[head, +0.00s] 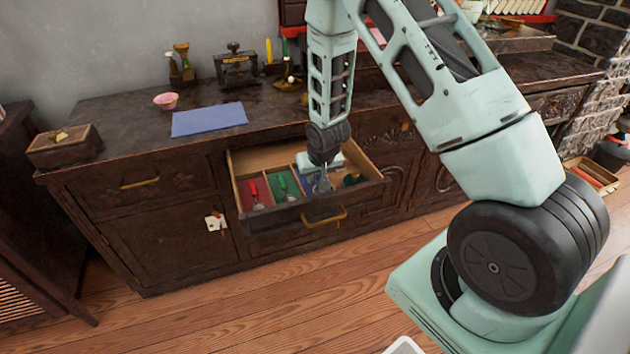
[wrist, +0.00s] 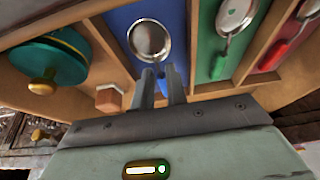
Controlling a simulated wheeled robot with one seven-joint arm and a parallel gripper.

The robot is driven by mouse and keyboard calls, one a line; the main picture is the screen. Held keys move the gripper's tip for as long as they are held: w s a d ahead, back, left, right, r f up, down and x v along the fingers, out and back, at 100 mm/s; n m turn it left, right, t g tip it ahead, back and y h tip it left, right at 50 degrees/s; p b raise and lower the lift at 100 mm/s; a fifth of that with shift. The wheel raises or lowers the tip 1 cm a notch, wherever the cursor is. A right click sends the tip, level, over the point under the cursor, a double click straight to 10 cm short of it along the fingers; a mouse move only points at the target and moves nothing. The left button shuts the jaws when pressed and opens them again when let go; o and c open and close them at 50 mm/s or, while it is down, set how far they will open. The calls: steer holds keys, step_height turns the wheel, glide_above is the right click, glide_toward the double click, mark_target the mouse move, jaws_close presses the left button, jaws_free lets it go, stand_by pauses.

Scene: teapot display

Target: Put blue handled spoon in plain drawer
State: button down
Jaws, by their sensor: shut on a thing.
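My gripper (wrist: 163,88) is shut on the blue handled spoon (wrist: 149,40), low over the blue-lined compartment of an open drawer (head: 262,222). In the wrist view the spoon's metal bowl points away from the fingers and its short blue handle is between them. I cannot tell whether the spoon touches the lining. In the head view my gripper (head: 322,178) is inside the drawer's outline, and the spoon is hardly visible. A green-handled spoon (wrist: 218,64) lies in the green compartment and a red-handled one (wrist: 274,52) in the red compartment.
A teal round lid with a gold knob (wrist: 45,70) and a small orange-and-white piece (wrist: 108,97) lie in the neighbouring wooden compartment. The cabinet has a closed drawer (head: 139,183) at left. A blue mat (head: 209,119) and pink bowl (head: 166,101) stand on top.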

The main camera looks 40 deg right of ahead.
steer(key=shift+f, duration=0.6)
steer(key=shift+f, duration=0.15)
steer(key=c, duration=1.4)
jaws_free()
